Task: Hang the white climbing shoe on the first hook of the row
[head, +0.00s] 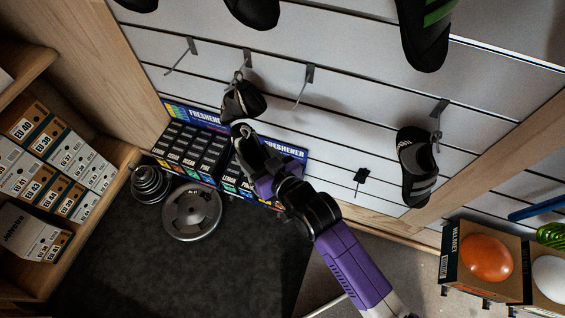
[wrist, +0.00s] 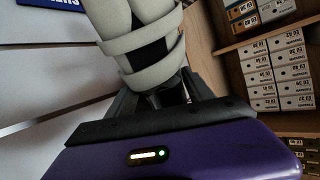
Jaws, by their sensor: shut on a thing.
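The white climbing shoe (wrist: 108,20) fills the top middle of the wrist view, pale with wide straps and a dark gap between them. My gripper (wrist: 163,93) is shut on its near end. In the head view, my gripper (head: 254,158) is low in front of the slatted wall, with the pale edge of the shoe (head: 243,131) at its tip; most of the shoe is hard to make out. The first hook (head: 182,57), at the left of the row, is bare. It is up and left of my gripper, clear of the shoe.
A dark grey shoe (head: 241,102) hangs on the second hook, just above my gripper. The third hook (head: 305,86) is bare, and another dark shoe (head: 417,168) hangs at the right. Freshener boxes (head: 190,148) stand below, by weight plates (head: 191,212). A wooden shelf (head: 120,185) is left.

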